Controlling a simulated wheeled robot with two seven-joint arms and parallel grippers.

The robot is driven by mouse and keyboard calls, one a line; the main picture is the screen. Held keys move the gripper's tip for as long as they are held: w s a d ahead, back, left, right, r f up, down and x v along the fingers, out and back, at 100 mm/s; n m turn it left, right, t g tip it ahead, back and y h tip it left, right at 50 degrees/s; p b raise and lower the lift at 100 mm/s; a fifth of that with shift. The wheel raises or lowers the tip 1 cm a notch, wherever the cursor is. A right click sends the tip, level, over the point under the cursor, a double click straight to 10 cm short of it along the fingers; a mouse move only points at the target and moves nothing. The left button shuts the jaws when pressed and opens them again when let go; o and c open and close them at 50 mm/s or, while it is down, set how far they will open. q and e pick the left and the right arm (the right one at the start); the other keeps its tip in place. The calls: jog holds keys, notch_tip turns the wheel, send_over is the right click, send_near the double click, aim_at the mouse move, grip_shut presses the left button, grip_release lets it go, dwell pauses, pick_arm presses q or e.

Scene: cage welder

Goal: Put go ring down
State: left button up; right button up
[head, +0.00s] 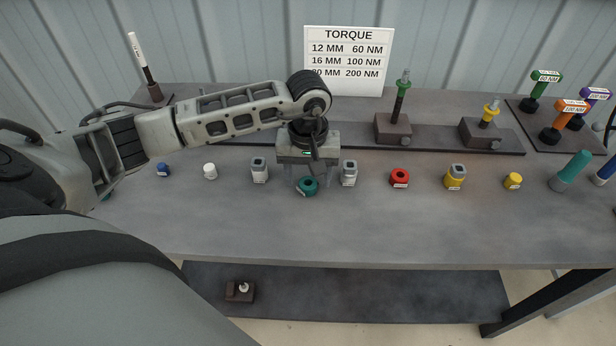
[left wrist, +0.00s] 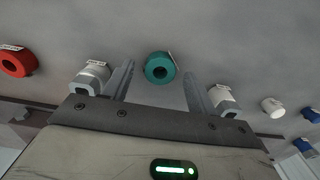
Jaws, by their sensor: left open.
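A teal-green ring (head: 307,186) with a small white tag lies flat on the grey workbench, by its look the go ring; the tag is too small to read. My left gripper (head: 311,178) points down over it from behind. In the left wrist view the ring (left wrist: 159,70) shows between the tips of the two spread fingers, with a gap on each side. The left gripper (left wrist: 158,82) is open and holds nothing. A red ring (head: 400,176) with a tag lies farther right. My right gripper is not in view.
Grey-white sockets (head: 260,171) (head: 349,173) stand close on both sides of the left gripper. A white cap (head: 210,171), a blue cap (head: 163,170), a yellow socket (head: 454,177) and a yellow cap (head: 513,180) share the row. The bench front (head: 330,230) is clear.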

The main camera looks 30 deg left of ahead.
pick_arm(q)
notch_tip(320, 180, up, 11)
jog(key=b, duration=0.1)
jog(key=shift+f, duration=0.15)
dwell(0.5)
